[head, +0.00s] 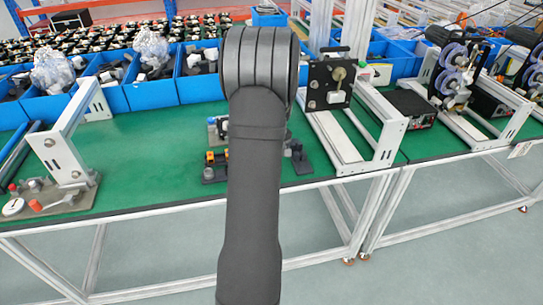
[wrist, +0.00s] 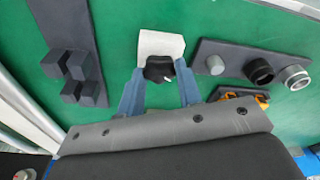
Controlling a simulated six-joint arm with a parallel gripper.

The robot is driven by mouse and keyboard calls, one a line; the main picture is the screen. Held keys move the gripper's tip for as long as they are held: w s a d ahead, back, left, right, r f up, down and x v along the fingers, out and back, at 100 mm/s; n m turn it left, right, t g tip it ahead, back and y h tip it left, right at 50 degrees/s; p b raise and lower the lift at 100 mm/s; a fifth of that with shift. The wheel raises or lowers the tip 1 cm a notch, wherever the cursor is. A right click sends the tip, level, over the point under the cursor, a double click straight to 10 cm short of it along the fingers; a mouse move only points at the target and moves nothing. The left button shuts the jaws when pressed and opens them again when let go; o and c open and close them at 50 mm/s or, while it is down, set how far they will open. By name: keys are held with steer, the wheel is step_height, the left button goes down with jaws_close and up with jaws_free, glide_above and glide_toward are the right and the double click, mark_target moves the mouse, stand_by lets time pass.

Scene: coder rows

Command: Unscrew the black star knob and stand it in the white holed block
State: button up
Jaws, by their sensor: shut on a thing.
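The black star knob (wrist: 157,69) is between the two blue-grey fingers of my gripper (wrist: 159,72) in the wrist view. The fingers are shut on it from left and right. The white block (wrist: 165,42) lies directly beyond and beneath the knob, and the knob overlaps its near edge. Any hole in the block is hidden. I cannot tell whether the knob touches the block or hangs above it.
Right of the block, a dark plate (wrist: 235,53) carries a grey peg (wrist: 214,65), a black ring (wrist: 259,71) and a silver ring (wrist: 295,77). An orange-and-black part (wrist: 262,101) is partly hidden nearby. Dark blocks (wrist: 84,92) stand on a plate at left. The green bench between is bare.

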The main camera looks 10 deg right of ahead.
steer(key=shift+f, duration=0.15)
steer(key=o, duration=1.2)
steer(key=r, duration=0.5)
steer(key=s+r, duration=0.1)
steer(key=r, duration=0.5)
steer(key=s+d+r, duration=0.1)
steer(key=r, duration=0.5)
steer(key=shift+s+r, duration=0.15)
steer(key=shift+s, duration=0.05)
steer(key=f, duration=0.5)
steer(key=w+f, duration=0.1)
steer(key=f, duration=0.5)
steer(key=w+a+f, duration=0.1)
steer(key=f, duration=0.5)
steer(key=shift+w+f, duration=0.2)
steer(key=shift+r, duration=0.1)
